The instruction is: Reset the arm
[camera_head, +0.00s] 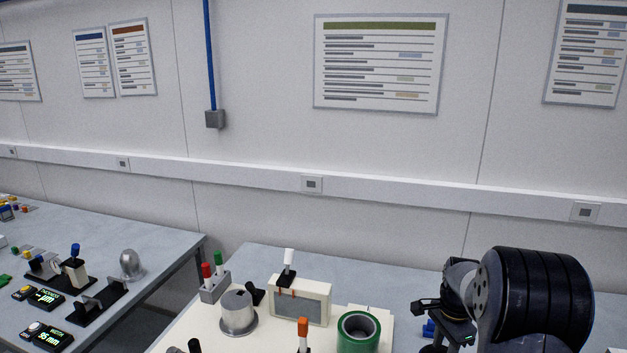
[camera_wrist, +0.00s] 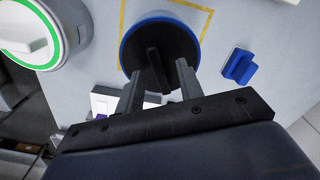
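My arm shows at the right of the head view, with my gripper (camera_head: 440,322) low over the right-hand bench. In the wrist view my gripper (camera_wrist: 158,92) has its two fingers apart. Beyond and between the fingers is a round dark disc with a blue rim (camera_wrist: 135,50) and a raised black bar (camera_wrist: 157,70) across it. I see a gap between the bar and each finger, and nothing is held. Whether the fingers reach down beside the bar I cannot tell.
A blue block (camera_wrist: 238,67) lies right of the disc, and a green-ringed white round item (camera_wrist: 58,40) lies left. On the bench stand a green roll (camera_head: 372,335), a metal cylinder (camera_head: 238,315) and a beige-framed box (camera_head: 325,304). Another bench (camera_head: 150,243) is at left.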

